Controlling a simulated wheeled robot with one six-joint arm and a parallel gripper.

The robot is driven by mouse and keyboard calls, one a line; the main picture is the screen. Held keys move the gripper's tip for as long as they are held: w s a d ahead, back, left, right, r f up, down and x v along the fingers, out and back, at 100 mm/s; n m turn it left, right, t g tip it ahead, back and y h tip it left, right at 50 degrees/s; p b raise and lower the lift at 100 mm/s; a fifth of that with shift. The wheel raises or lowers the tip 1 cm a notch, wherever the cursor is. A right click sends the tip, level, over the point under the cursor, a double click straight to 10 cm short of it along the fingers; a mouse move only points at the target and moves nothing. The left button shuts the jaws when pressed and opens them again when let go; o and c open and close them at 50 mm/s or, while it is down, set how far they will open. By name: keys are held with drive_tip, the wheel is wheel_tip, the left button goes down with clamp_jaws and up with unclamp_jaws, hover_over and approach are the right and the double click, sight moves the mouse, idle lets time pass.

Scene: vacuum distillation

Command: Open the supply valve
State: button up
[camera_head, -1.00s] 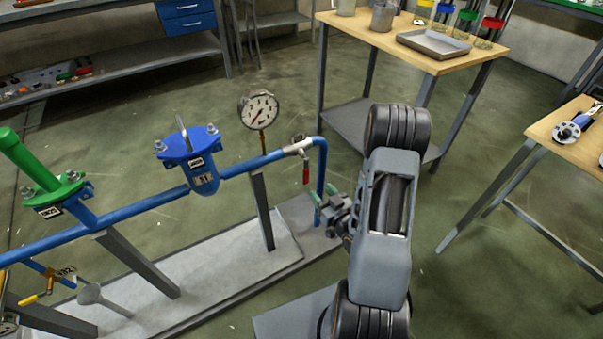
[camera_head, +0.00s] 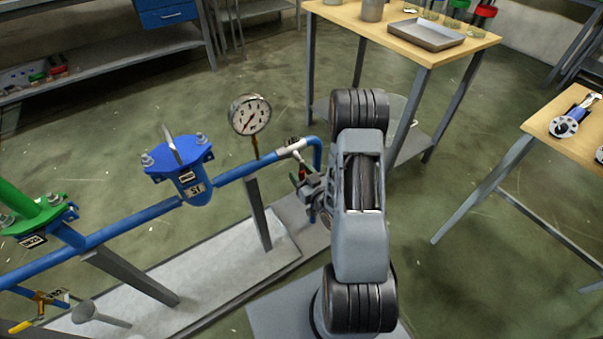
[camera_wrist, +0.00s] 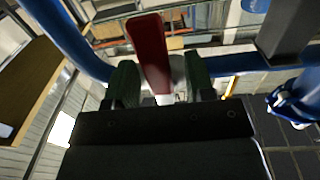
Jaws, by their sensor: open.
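The supply valve sits near the right end of the blue pipe in the head view, with a pale body (camera_head: 291,147) and a red lever (camera_head: 302,171) hanging down. In the wrist view the red lever (camera_wrist: 152,52) stands between my two green fingertips, its lower end partly hidden. My gripper (camera_wrist: 161,84) is open, with a finger on each side of the lever; whether either touches it I cannot tell. In the head view my gripper (camera_head: 303,183) is at the lever, and its fingers are small and partly hidden by my wrist.
The blue pipe (camera_head: 135,222) runs over a grey base, held by slanted posts. A pressure gauge (camera_head: 249,115) and a blue strainer (camera_head: 184,172) stand left of the valve. Wooden tables are behind (camera_head: 400,45) and at right (camera_head: 560,160). Open floor lies between them.

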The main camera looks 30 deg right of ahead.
drive_tip(key=shift+c, duration=0.2)
clamp_jaws()
idle(0.3)
